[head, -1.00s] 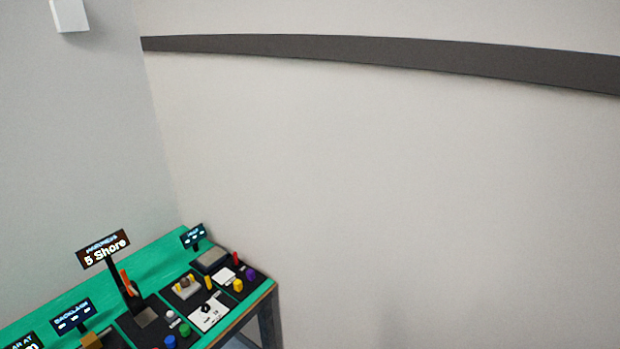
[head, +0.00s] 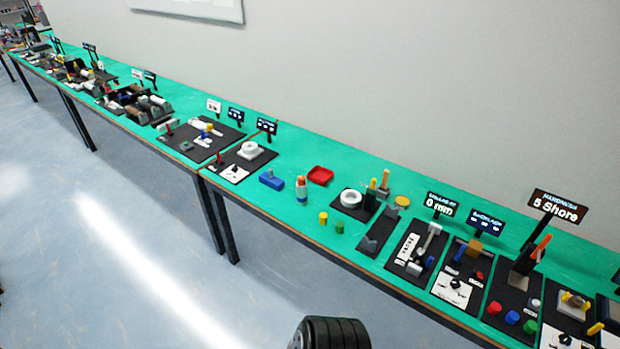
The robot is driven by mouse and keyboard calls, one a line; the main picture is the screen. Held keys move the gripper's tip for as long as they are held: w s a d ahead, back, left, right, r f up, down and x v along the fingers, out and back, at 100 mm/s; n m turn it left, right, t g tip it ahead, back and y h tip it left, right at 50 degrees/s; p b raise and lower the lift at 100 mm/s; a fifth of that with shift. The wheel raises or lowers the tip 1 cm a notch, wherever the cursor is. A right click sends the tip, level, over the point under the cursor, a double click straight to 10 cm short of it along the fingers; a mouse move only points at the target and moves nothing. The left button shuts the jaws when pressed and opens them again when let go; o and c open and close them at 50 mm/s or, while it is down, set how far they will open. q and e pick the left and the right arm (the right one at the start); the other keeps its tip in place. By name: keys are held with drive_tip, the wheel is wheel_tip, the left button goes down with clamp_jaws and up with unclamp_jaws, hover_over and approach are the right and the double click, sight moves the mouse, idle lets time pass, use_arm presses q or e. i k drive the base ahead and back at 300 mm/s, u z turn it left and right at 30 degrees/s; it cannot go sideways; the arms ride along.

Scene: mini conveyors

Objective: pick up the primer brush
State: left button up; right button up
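A dark holder (head: 370,200) stands on the green bench, right of a white ring on a black pad. Two upright handles rise at it, a tan one (head: 384,179) and a yellow-green one (head: 372,184). One may be the primer brush, but they are too small to tell. Neither of my grippers shows in the head view.
The long green bench (head: 400,218) runs from far left to near right. Near the holder are a red tray (head: 320,176), a blue block (head: 271,180), a bottle (head: 301,190) and small yellow and green cylinders. Sign-bearing test stations stand to the right. The floor (head: 120,230) in front is clear.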

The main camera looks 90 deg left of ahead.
sight(382, 187)
drive_tip(key=u, duration=2.1)
